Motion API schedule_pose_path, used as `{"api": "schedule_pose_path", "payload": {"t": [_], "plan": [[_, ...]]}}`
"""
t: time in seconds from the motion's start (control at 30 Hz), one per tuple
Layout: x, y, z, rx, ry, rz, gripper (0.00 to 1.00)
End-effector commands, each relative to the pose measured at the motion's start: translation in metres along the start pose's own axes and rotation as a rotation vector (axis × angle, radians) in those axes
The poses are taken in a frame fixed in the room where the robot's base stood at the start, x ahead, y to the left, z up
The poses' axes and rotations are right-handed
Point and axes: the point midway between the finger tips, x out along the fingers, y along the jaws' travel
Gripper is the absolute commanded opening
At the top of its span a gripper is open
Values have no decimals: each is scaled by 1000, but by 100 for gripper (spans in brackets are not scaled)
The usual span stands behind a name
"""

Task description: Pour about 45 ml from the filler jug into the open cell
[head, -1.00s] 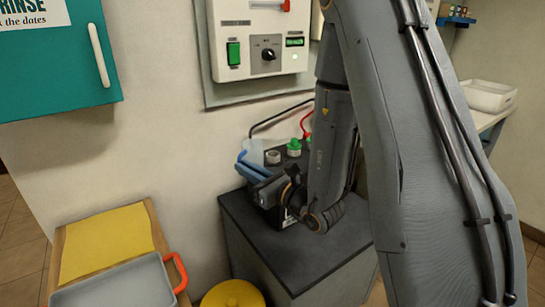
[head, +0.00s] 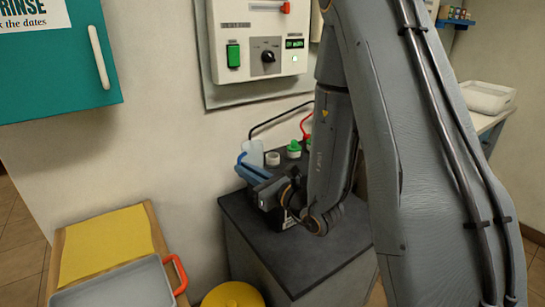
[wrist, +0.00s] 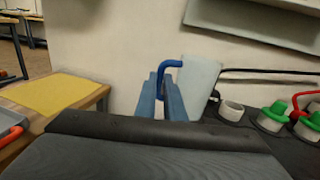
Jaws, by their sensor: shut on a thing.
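The filler jug (head: 253,153) is a translucent pale vessel with a blue handle. It also shows in the wrist view (wrist: 198,85), close to upright, its lower part partly hidden. My gripper (head: 250,169) has blue fingers shut on the jug's handle; in the wrist view the fingers (wrist: 162,95) reach up to it. The open cell (head: 272,158) is a white ring without a cap, just right of the jug; it also shows in the wrist view (wrist: 231,110). The liquid level inside the jug cannot be made out.
Green-capped cells (head: 294,150) stand right of the open cell, with black and red cables behind. My arm hides the right of the dark battery top (head: 300,250). A wall charger (head: 262,45) hangs above. A grey tray (head: 120,285) and yellow mat (head: 105,240) lie left.

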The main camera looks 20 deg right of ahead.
Motion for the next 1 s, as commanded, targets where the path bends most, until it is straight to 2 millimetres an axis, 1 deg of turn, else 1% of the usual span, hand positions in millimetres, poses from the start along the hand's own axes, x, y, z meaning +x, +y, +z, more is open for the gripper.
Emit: {"api": "schedule_pose_path", "payload": {"t": [0.67, 0.7, 0.73, 0.77, 1.0], "plan": [[0, 0, 0, 0, -1, 0, 0], [0, 0, 0, 0, -1, 0, 7], [0, 0, 0, 0, -1, 0, 2], [0, 0, 0, 0, -1, 0, 0], [0, 0, 3, 0, -1, 0, 0]]}}
